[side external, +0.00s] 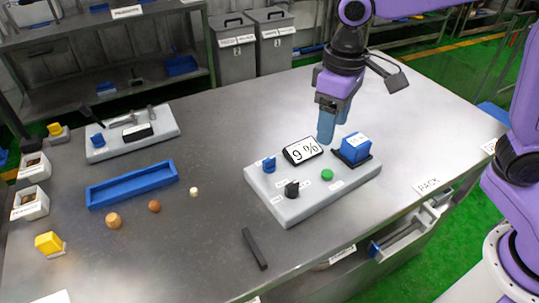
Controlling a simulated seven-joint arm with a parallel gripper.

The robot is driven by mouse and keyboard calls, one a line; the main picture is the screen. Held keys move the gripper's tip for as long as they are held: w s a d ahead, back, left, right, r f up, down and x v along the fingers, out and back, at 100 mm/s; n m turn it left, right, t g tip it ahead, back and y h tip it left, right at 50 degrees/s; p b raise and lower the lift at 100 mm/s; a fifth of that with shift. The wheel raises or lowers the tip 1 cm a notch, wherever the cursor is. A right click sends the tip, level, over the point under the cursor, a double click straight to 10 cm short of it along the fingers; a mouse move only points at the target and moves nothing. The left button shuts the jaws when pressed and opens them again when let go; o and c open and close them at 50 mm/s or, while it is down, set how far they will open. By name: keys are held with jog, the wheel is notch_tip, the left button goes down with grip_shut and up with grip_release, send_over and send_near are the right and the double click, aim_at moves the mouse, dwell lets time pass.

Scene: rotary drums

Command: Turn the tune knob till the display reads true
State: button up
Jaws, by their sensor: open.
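A grey panel (345,187) on the table carries a tilted white display (303,150) that reads "9 %". A blue knob (269,164) stands at its left and a black knob (291,189) at its front. The small labels beside them are too small to read, so I cannot tell which is the tune knob. My gripper (326,137) is open, with blue fingers pointing down just behind and right of the display. It appears empty and apart from both knobs. Any gap between its fingertips is hard to see from this side.
The panel also bears a green button (327,174) and a blue block (355,147) in a black holder, close right of my gripper. A black bar (255,248) lies in front. A blue tray (132,184), small balls and another grey panel (133,133) are at left.

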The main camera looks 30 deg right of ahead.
aim_at(269, 159)
jog(key=w+a+m, duration=0.5)
jog(key=w+a, duration=0.1)
jog(key=w, duration=0.7)
notch_tip(269, 159, down, 18)
jog(key=shift+w+r, duration=0.15)
jog(key=c, duration=1)
jog(key=shift+c, duration=0.2)
jog(key=shift+n, duration=0.3)
jog(key=n, duration=0.4)
jog(key=shift+n, duration=0.4)
jog(key=shift+r, duration=0.1)
